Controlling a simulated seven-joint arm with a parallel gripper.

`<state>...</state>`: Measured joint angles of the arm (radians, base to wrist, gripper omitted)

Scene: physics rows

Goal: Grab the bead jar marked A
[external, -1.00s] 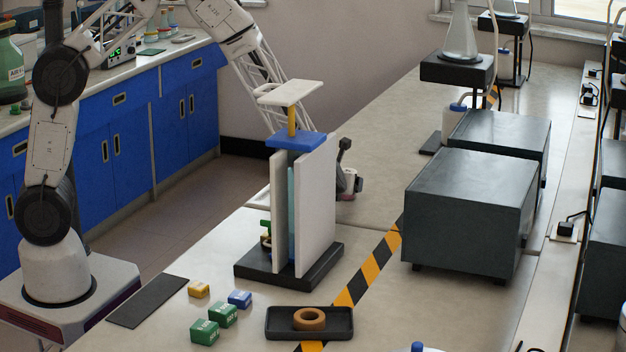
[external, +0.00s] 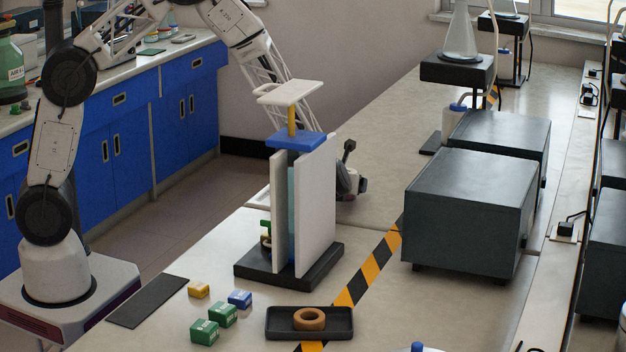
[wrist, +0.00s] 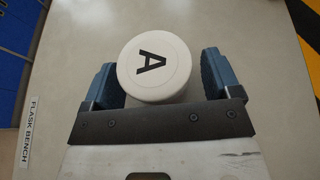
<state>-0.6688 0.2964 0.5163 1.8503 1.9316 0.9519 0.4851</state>
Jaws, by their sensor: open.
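The jar marked A (wrist: 155,67) shows in the wrist view as a round white lid with a black letter A, seen from above. My gripper (wrist: 157,72) is open, with one blue-padded finger on each side of the lid. The jar's body is mostly hidden under the lid and the gripper. In the external view my gripper (external: 350,182) is low over the bench, partly behind the upright panels, and the jar cannot be made out there.
A stand with white panels (external: 316,205) and a blue top stands in front of my gripper. Dark grey boxes (external: 468,210) are to the right. Small coloured boxes (external: 222,314) and a black tray (external: 343,322) lie nearer. A "FLASK BENCH" label (wrist: 29,132) lies at left.

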